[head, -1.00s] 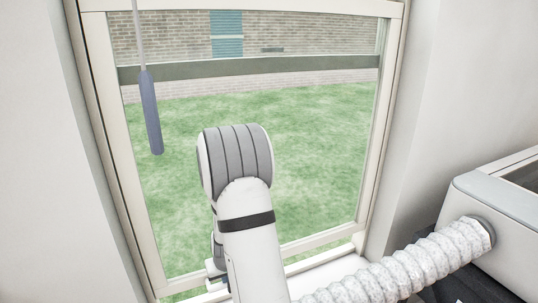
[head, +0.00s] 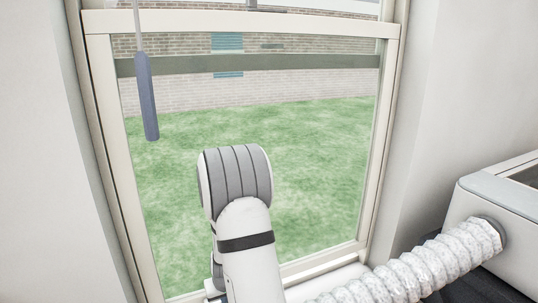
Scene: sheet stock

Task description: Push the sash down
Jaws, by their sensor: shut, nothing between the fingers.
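The window sash (head: 245,23) is a cream-framed pane; its top rail crosses the upper part of the head view. Its bottom rail (head: 316,262) is low, close above the white sill (head: 325,278). I cannot tell whether the rail touches the sill. My arm stands in front of the pane and covers the left part of the bottom rail. Only a small piece of my wrist shows beside the arm at the lower left. My gripper's fingers are hidden behind the arm, so their contact with the sash cannot be seen.
A blue-grey handle on a thin rod (head: 147,98) hangs before the pane at the left. A ribbed white hose (head: 425,268) runs from a pale grey box (head: 500,225) at the lower right. White walls flank the window.

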